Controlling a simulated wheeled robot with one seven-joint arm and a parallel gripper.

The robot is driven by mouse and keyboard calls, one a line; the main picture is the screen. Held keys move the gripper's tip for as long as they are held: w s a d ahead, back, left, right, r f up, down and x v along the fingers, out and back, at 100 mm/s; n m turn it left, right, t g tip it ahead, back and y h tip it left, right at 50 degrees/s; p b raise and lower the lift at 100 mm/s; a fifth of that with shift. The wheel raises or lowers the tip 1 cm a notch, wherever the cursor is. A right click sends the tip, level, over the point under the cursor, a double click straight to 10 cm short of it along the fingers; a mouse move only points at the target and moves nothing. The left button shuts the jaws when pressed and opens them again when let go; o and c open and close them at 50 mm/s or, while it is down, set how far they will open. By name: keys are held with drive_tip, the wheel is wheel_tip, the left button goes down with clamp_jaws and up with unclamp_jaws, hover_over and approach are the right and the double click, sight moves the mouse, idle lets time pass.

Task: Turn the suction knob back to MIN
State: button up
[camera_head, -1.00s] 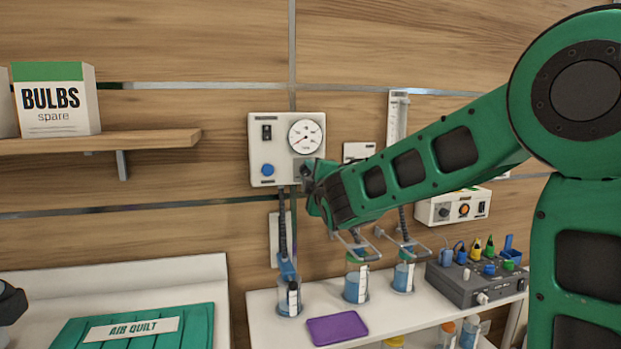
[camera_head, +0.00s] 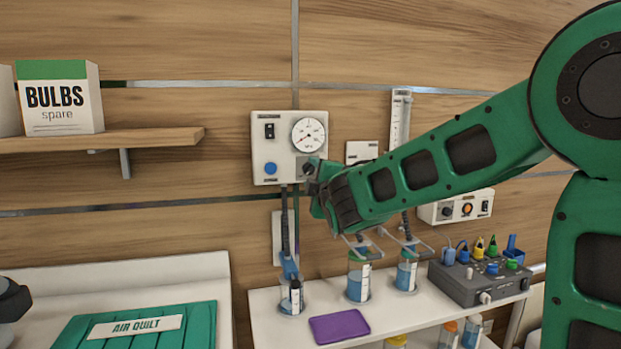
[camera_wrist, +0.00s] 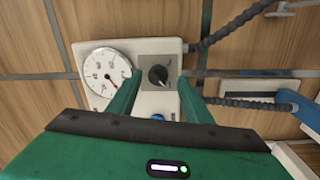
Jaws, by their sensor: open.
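The suction unit (camera_head: 263,155) is a pale box on the wooden wall, with a round gauge (camera_head: 308,135), a black switch and a blue button (camera_head: 270,168). The black suction knob (camera_wrist: 158,75) sits on a grey plate beside the gauge in the wrist view, and its dark edge shows in the head view (camera_head: 309,168). My gripper (camera_wrist: 158,84) is open, its green fingers on either side of the knob in the wrist view. I cannot tell whether they touch it. In the head view my wrist hides the unit's lower right corner.
Below, a white shelf (camera_head: 270,318) holds several jars with blue liquid, a purple pad (camera_head: 339,326) and a grey device (camera_head: 480,283) with coloured plugs. Dark hoses (camera_head: 285,220) hang under the unit. A wooden shelf (camera_head: 100,140) with a BULBS box (camera_head: 60,97) is at left.

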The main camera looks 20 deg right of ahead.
drive_tip(key=s, duration=0.9)
drive_tip(key=shift+a+f, duration=0.15)
drive_tip(key=shift+f, duration=0.25)
drive_tip(key=s+d+f+m+g+h, duration=0.2)
drive_tip(key=s+d+f+m+g, duration=0.4)
drive_tip(key=d+f, duration=0.35)
drive_tip(key=s+d+f+m+g+h, duration=0.2)
drive_tip(key=s+d+f+m+g, duration=0.3)
drive_tip(key=s+d+f, duration=0.4)
drive_tip(key=s+f+m+g+y, duration=0.1)
drive_tip(key=s+f+m+g, duration=0.1)
drive_tip(key=s, duration=0.6)
drive_tip(key=s+f+m+g+y, duration=0.2)
drive_tip(key=s+m, duration=0.3)
drive_tip(key=s, duration=0.3)
drive_tip(key=s+f+m+g+y, duration=0.1)
drive_tip(key=s+f+m+g, duration=0.2)
drive_tip(key=s, duration=0.5)
drive_tip(key=shift+s+m+g+y, duration=0.3)
drive_tip(key=shift+s+m+g, duration=0.1)
drive_tip(key=shift+m, duration=0.1)
drive_tip(key=shift+w, duration=0.2)
